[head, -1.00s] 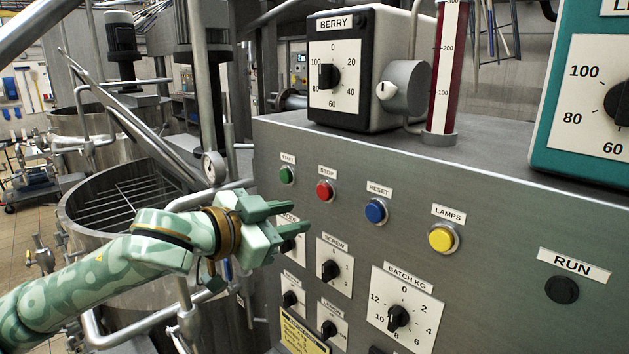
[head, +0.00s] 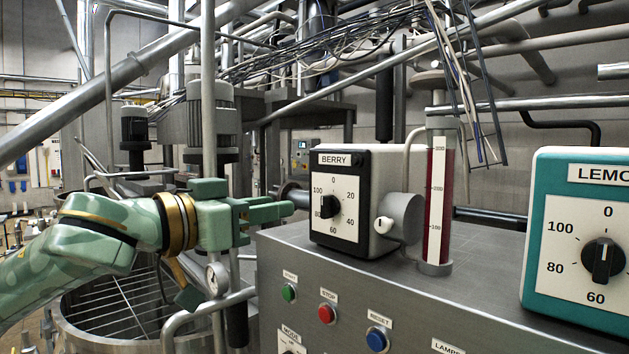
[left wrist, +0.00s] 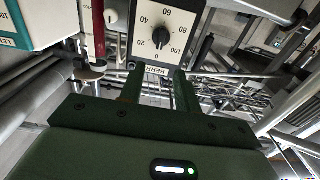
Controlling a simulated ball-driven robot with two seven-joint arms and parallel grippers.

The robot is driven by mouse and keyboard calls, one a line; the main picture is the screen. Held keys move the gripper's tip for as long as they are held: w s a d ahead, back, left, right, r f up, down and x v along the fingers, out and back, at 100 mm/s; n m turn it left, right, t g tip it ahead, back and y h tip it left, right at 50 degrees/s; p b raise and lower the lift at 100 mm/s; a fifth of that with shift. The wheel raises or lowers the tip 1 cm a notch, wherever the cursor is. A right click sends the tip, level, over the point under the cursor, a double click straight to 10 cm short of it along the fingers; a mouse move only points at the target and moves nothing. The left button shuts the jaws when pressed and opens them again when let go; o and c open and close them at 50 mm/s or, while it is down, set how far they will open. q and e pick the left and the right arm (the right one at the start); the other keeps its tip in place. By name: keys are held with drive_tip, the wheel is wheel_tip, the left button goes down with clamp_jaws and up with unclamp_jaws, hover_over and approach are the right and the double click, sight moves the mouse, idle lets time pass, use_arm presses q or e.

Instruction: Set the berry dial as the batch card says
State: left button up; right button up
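The berry dial (head: 330,206) is a black knob on a white face numbered 0 to 100, on a dark-fronted box labelled BERRY (head: 335,159). My left gripper (head: 285,211) is just left of the box, at about knob height, and does not touch the knob. In the left wrist view the dial (left wrist: 161,37) appears upside down beyond my two spread, empty fingers (left wrist: 158,80). My right gripper is out of view. I see no batch card now.
A teal box labelled LEMO (head: 560,240), with its own dial, stands at the right. A red sight tube (head: 436,200) and a grey cylinder (head: 400,217) are beside the berry box. Buttons line the steel console (head: 480,300) below.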

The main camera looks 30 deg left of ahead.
sight(322, 199)
use_arm(q)
drive_tip(key=p+x, duration=0.2)
drive_tip(key=x, duration=0.7)
drive_tip(key=shift+w+d, duration=0.2)
drive_tip(key=shift+w, duration=0.05)
clamp_jaws()
